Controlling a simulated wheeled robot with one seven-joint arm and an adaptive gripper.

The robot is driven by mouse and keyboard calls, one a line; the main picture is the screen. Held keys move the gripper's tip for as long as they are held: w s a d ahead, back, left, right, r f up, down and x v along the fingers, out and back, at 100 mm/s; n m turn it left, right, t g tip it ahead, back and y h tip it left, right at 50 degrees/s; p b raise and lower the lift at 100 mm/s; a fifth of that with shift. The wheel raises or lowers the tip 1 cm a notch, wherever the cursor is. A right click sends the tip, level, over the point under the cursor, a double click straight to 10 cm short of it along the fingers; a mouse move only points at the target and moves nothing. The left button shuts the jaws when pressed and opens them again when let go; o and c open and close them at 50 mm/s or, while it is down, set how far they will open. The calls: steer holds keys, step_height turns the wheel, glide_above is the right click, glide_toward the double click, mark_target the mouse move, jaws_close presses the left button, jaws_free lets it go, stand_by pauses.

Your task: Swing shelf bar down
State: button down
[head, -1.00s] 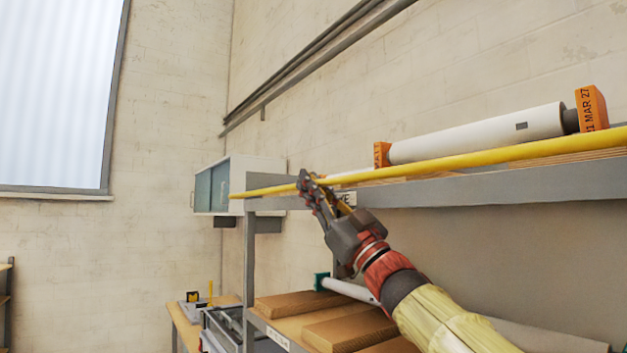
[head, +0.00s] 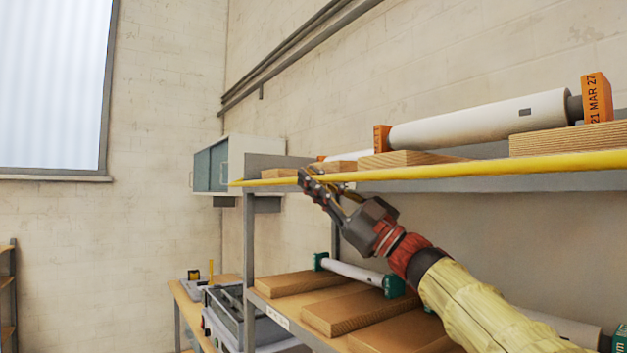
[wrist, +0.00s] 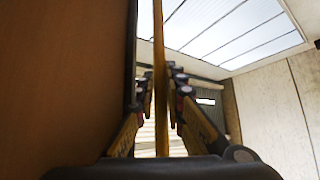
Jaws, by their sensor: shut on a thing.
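The yellow shelf bar (head: 480,168) runs along the front of the upper shelf, from its pointed-looking left end to the right edge of the head view. It crosses in front of the shelf edge. My gripper (head: 308,178) is shut on the bar near its left end. In the wrist view the bar (wrist: 159,60) passes between the two fingers of my gripper (wrist: 162,88). The bar's right end lies outside the head view.
A white roll (head: 480,122) with orange end blocks (head: 597,97) rests on the upper shelf beside wooden boards (head: 408,159). More boards (head: 300,283) and a green-ended roll (head: 355,271) are on the lower shelf. A wall cabinet (head: 212,168) hangs behind. Space in front looks free.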

steer(key=c, duration=2)
jaws_free()
steer(key=shift+o, duration=0.8)
steer(key=shift+s+r, duration=0.1)
steer(key=shift+r, duration=0.05)
